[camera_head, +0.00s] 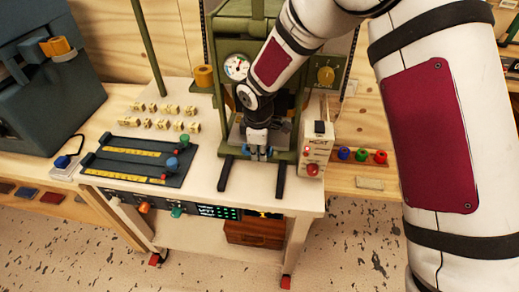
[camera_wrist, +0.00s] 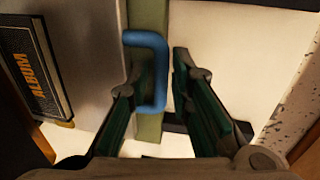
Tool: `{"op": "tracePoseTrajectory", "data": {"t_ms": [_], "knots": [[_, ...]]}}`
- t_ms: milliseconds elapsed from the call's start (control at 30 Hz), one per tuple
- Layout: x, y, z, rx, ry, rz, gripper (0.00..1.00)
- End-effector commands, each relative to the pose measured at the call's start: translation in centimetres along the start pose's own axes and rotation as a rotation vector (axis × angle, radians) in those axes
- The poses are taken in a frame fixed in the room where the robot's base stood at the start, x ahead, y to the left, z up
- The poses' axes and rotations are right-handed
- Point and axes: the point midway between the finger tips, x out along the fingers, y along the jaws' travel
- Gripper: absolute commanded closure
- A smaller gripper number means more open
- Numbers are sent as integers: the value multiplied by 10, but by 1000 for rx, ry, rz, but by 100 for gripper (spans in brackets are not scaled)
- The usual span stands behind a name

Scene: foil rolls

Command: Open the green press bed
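The green press (camera_head: 233,28) stands at the back of the white bench, with a round gauge on its front. My gripper (camera_head: 259,151) is low in front of it, between two dark rails, and hides part of the bed area. In the wrist view, a blue D-shaped handle (camera_wrist: 163,75) is on a green bar (camera_wrist: 148,18), which looks like the bed's front edge. My gripper (camera_wrist: 162,68) is open there. Its fingers appear on either side of the handle's long bar, with a gap to the right finger. Contact on the left cannot be told.
Two dark rails (camera_head: 281,181) reach toward the bench front. A white control box (camera_head: 317,143) stands close right of the press. A dark slider panel (camera_head: 140,160) and small brass pieces (camera_head: 165,107) lie left. A dark album (camera_wrist: 36,65) shows in the wrist view.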

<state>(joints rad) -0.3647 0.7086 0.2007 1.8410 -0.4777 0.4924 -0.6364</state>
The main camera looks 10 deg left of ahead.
Motion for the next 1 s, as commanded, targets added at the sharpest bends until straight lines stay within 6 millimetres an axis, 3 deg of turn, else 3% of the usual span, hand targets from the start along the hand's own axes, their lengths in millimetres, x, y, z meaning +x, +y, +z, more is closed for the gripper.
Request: {"op": "tracePoseTrajectory", "data": {"t_ms": [33, 67, 467, 667, 1000], "knots": [[0, 0, 0, 0, 0, 0, 93], [0, 0, 0, 0, 0, 0, 100], [-3, -8, 0, 0, -1, -1, 100], [-9, -40, -1, -5, -1, -2, 100], [-22, -112, -3, -5, -1, -2, 100]]}}
